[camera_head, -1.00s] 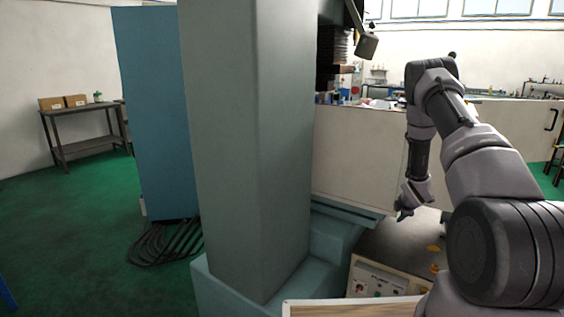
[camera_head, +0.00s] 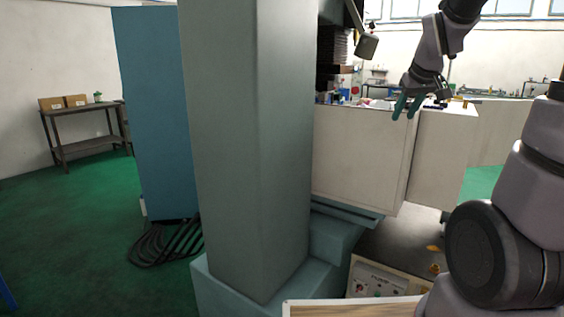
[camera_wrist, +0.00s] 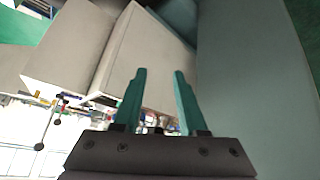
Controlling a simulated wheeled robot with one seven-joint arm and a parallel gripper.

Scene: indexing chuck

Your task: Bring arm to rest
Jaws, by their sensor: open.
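My gripper (camera_head: 406,106) is raised at the upper right of the head view, in front of the pale cabinets, with its two green fingers pointing down. In the wrist view the fingers (camera_wrist: 158,85) stand apart with nothing between them. My arm is bent, and part of it is cut off by the top edge of the head view.
A grey-green machine column (camera_head: 250,150) stands in the middle, on a teal base. Pale cabinets (camera_head: 358,155) are behind the gripper. A control box (camera_head: 378,280) is low in front. A blue panel (camera_head: 158,110) and a side table (camera_head: 85,125) stand left, with open green floor.

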